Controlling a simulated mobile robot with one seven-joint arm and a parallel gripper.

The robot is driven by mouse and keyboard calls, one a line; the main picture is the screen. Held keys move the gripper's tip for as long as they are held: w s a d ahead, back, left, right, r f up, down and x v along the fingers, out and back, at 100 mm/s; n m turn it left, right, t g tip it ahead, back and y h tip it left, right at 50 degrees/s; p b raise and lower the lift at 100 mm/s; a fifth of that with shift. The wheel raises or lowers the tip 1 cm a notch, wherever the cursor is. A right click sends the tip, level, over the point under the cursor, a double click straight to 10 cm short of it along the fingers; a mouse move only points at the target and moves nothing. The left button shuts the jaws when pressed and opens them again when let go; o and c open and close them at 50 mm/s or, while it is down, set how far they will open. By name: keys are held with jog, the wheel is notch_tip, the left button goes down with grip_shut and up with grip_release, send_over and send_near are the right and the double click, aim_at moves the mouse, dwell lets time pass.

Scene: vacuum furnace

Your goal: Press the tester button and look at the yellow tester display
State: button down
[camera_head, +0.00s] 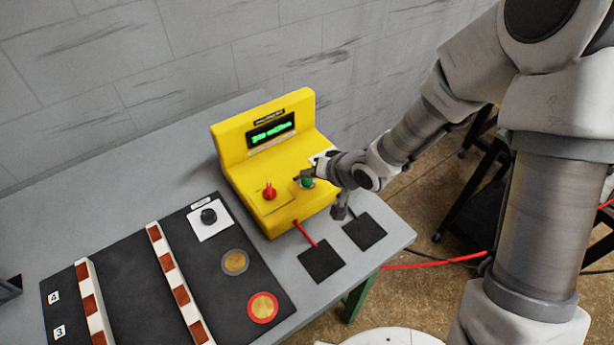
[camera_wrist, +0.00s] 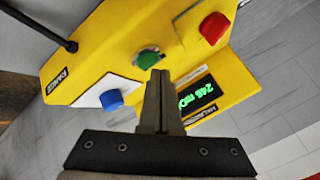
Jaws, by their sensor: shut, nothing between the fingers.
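The yellow tester (camera_head: 236,170) stands on the grey table against the wall. Its dark display (camera_head: 271,132) is lit with green characters, too small to read surely. In the wrist view the display (camera_wrist: 196,96) is tilted and partly hidden by my fingers; it seems to start with "246". A red knob (camera_head: 269,191) and a green button (camera_head: 307,183) sit on the sloped front. The wrist view also shows a blue knob (camera_wrist: 111,100) on a white plate. My gripper (camera_head: 306,174) is shut and empty, its tips at the green button (camera_wrist: 147,59); contact cannot be told.
A black panel (camera_head: 130,290) with striped bars, a black knob (camera_head: 208,216) and two round pieces lies left of the tester. Two dark square pads (camera_head: 321,261) lie in front of it, one with a red lead.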

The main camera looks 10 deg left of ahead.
aim_at(310, 184)
jog(key=shift+r, duration=0.3)
notch_tip(310, 184, up, 5)
jog(key=p, duration=0.5)
jog(key=shift+f, duration=0.1)
dwell(0.7)
